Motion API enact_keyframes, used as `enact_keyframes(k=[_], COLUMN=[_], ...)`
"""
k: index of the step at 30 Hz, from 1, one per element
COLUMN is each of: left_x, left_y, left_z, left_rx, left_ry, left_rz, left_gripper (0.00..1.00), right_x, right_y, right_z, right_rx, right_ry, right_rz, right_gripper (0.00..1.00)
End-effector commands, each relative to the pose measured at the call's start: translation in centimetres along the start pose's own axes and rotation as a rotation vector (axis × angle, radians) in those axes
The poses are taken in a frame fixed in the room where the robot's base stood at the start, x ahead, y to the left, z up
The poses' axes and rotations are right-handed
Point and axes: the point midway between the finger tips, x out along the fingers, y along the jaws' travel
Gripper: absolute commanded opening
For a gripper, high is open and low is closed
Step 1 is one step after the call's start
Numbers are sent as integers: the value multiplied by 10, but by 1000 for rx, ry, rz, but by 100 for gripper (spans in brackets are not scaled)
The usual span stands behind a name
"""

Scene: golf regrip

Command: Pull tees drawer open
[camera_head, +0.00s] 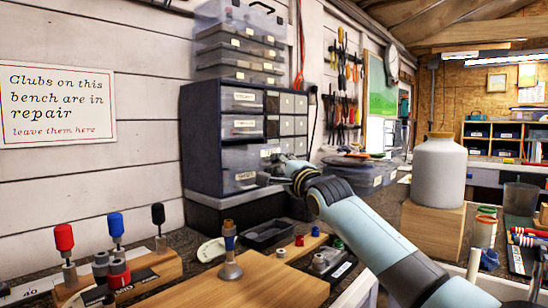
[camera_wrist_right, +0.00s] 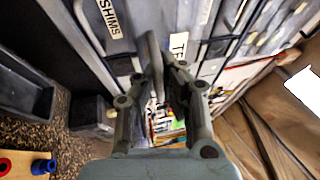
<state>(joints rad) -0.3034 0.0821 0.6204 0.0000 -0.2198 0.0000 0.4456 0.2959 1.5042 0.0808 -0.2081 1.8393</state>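The dark cabinet of small drawers (camera_head: 210,138) stands on the bench against the wall. My right gripper (camera_head: 285,170) is at the front of its lower rows. In the right wrist view, a drawer label starting with "TE" (camera_wrist_right: 179,45) shows beyond the fingers; the rest of the word is hidden. A drawer labelled "SHIMS" (camera_wrist_right: 110,18) is beside it. My right gripper also shows in this view (camera_wrist_right: 158,75), its fingers apart on either side of a grey handle-like bar (camera_wrist_right: 154,65). Whether they touch it is unclear. My left gripper is not in view.
A black tray (camera_head: 268,234) and a wooden block (camera_head: 245,282) with a club-like stand (camera_head: 230,250) are below my right arm. A white jar (camera_head: 438,172) stands on a wooden block to the right. Several coloured tools (camera_head: 64,240) stand at lower left.

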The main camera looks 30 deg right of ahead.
Motion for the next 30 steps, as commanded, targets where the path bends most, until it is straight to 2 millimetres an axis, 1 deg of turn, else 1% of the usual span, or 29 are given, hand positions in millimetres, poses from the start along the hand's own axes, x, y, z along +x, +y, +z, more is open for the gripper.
enact_keyframes(k=[1,3,5,7,9,10,12,14,15,19,22,26,29,30], left_x=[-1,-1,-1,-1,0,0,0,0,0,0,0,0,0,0], left_y=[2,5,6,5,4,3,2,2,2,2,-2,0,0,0], left_z=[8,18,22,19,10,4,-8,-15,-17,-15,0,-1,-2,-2], left_rx=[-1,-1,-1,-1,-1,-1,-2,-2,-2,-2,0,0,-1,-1], left_ry=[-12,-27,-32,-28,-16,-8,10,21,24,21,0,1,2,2], left_rz=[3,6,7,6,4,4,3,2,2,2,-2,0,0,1], left_gripper=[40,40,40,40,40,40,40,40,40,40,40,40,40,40], right_x=[0,0,0,0,0,0,0,0,0,1,-1,-13,-32,-42], right_y=[0,0,0,1,1,1,1,0,0,-1,-1,0,0,1], right_z=[0,0,0,0,0,0,0,0,0,0,0,0,0,0], right_rx=[5,4,4,4,4,4,3,3,2,1,0,-2,-3,-4], right_ry=[0,0,0,0,0,0,0,0,0,0,0,-1,-1,-2], right_rz=[1,0,0,1,1,2,1,0,0,-2,-3,-1,0,0], right_gripper=[0,0,0,0,0,2,11,18,18,18,18,18,18,18])
